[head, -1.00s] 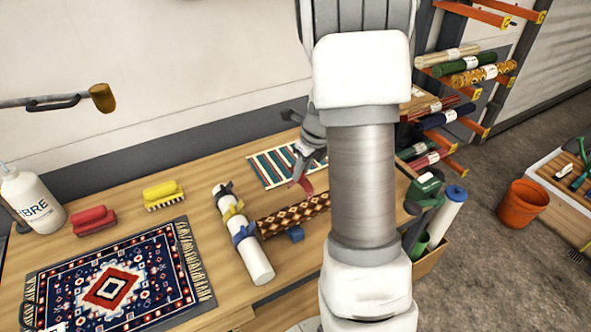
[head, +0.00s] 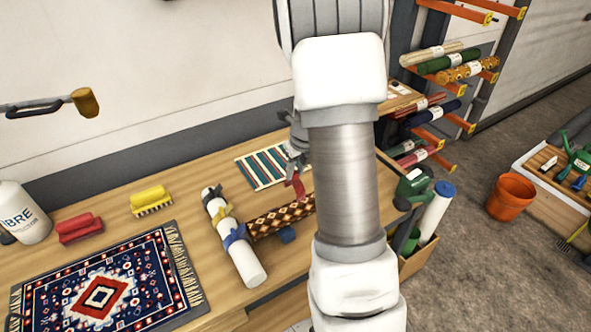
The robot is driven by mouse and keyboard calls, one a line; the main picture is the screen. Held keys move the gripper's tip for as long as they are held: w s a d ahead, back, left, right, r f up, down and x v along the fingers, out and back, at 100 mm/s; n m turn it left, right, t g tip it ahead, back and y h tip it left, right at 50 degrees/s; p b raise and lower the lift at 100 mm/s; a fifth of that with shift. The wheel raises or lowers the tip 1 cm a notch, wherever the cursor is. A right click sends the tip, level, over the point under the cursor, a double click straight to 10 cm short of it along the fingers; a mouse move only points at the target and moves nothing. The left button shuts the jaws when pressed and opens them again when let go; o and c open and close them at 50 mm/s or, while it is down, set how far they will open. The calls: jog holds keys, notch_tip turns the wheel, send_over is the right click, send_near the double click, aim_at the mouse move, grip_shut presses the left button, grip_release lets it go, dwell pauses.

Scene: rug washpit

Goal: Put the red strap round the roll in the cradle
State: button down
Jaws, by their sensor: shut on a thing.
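The patterned brown roll (head: 275,219) lies on the wooden bench, partly behind my arm. Blue cradle pieces (head: 286,235) show under it. My gripper (head: 297,176) is shut on the red strap (head: 298,188) just above the roll's right part. The strap's lower end is at or near the roll's top; I cannot tell whether it touches. A white tube (head: 233,240) stands at the roll's left end, lying along the bench, with dark, yellow and blue straps round it. My arm hides the roll's right end.
A striped mat (head: 262,166) lies behind the gripper. A fringed navy rug (head: 105,290), red brush (head: 80,228), yellow brush (head: 151,200) and white bottle (head: 22,212) are at left. A rack (head: 450,90) and orange bucket (head: 510,196) are at right.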

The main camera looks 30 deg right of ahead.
jog(key=shift+f+b, duration=3.35)
jog(key=shift+f, duration=1.5)
jog(key=c, duration=0.6)
grip_release()
jog(key=shift+r, duration=0.1)
